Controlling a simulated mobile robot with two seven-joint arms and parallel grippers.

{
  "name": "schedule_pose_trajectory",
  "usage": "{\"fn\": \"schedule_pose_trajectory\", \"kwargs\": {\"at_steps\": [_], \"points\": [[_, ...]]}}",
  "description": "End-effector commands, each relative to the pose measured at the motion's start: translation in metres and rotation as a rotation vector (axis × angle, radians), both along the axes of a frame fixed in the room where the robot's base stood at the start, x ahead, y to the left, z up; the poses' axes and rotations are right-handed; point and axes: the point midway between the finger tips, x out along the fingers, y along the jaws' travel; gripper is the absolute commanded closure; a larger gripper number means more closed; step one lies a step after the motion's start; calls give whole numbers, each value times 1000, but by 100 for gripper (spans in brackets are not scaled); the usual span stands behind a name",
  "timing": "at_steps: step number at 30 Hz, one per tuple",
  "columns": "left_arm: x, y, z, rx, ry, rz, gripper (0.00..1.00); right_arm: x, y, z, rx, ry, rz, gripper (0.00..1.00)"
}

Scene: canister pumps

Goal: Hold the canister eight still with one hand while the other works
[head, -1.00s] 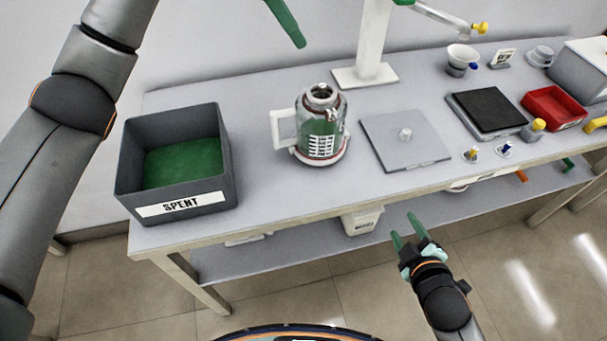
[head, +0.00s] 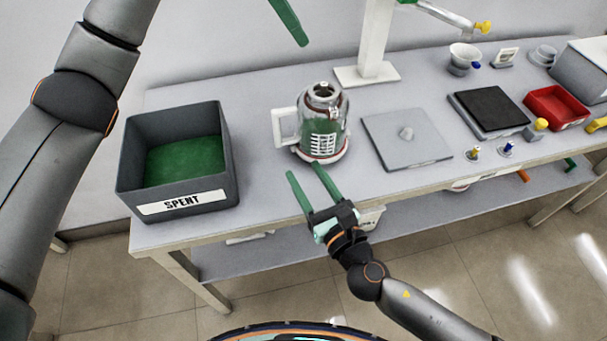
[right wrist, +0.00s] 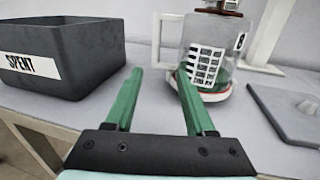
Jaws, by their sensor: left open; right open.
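The canister eight (head: 325,118) stands upright on the bench, a clear jug with green contents, a white handle on its left and a barred label. In the right wrist view the canister (right wrist: 222,40) shows an "8" near its top right. My right gripper (head: 305,171) is open and empty at the bench's front edge, just in front of the canister; its green fingers also show in the right wrist view (right wrist: 157,85), apart from the handle. My left gripper (head: 290,20) is open, high above the back of the bench, only partly in view at the top edge.
A dark bin marked SPENT (head: 182,201) stands left of the canister. A grey plate with a knob (head: 408,155) lies to its right. A white post (head: 376,45) rises behind. Farther right are a black-topped pad (head: 490,108) and a red tray (head: 553,108).

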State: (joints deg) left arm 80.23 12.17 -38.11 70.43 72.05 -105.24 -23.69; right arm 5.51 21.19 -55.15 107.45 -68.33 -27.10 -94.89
Motion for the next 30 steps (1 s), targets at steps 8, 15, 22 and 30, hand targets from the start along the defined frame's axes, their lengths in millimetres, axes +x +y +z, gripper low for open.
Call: {"fn": "schedule_pose_trajectory", "kwargs": {"at_steps": [8,15,22,30], "points": [[0,0,0,0,0,0,50,19,19,-1,-18,-11,18,45],[0,0,0,0,0,0,50,60,43,-2,-16,-8,17,45],[0,0,0,0,0,0,50,90,61,-2,-16,-8,16,45],[0,0,0,0,0,0,50,104,69,-2,-15,-7,17,45]]}}
